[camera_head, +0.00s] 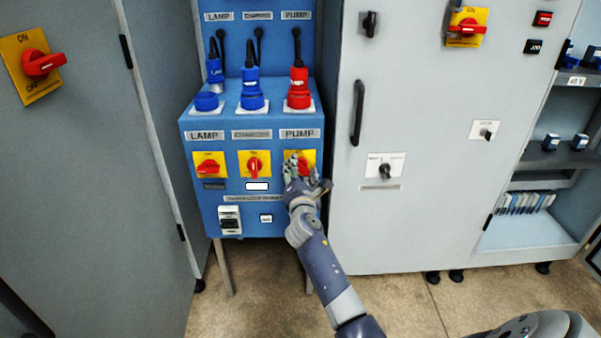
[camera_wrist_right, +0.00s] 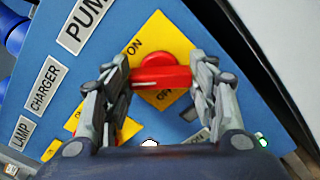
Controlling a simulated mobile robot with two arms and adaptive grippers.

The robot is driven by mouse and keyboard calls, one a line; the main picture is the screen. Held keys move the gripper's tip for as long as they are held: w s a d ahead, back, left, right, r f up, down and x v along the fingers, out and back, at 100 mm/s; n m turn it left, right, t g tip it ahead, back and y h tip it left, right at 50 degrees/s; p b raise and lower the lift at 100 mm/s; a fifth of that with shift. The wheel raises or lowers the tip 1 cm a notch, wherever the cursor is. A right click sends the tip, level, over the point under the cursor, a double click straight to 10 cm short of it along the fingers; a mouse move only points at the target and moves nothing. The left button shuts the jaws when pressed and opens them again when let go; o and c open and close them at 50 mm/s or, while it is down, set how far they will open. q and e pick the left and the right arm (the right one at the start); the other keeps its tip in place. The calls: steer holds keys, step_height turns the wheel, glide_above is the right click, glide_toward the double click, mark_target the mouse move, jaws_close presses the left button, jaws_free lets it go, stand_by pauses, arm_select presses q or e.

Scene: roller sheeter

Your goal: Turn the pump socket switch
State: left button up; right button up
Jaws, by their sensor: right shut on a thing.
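The pump socket switch is a red rotary knob on a yellow ON/OFF plate (camera_head: 309,156), under the PUMP label (camera_head: 300,133) on the blue panel. In the right wrist view the red knob (camera_wrist_right: 160,75) lies between the fingers, its handle running from finger to finger. ON and OFF are readable on the yellow plate (camera_wrist_right: 152,37). My right gripper (camera_head: 299,168) is shut on this knob; in the right wrist view its fingers (camera_wrist_right: 160,82) touch both handle ends. In the head view the hand hides most of the knob. My left gripper is not in view.
Left of it are the charger switch (camera_head: 255,164), handle upright, and the lamp switch (camera_head: 209,164), handle nearly level. A red plug (camera_head: 299,88) and blue plugs (camera_head: 251,90) stand above. Grey cabinets (camera_head: 95,180) flank the blue panel (camera_head: 270,205).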

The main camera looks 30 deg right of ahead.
steer(key=shift+m, duration=0.6)
steer(key=shift+f+m, duration=0.1)
steer(key=shift+m, duration=0.3)
steer(key=m+b, duration=0.1)
steer(key=m, duration=0.2)
steer(key=shift+m, duration=0.3)
arm_select(q)
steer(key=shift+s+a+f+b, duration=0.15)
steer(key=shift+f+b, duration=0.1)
steer(key=shift+b, duration=0.25)
arm_select(e)
steer(key=shift+m, duration=1.9)
steer(key=o, duration=1.1)
steer(key=shift+c, duration=0.2)
steer(key=shift+s, duration=0.1)
steer(key=v, duration=1.2)
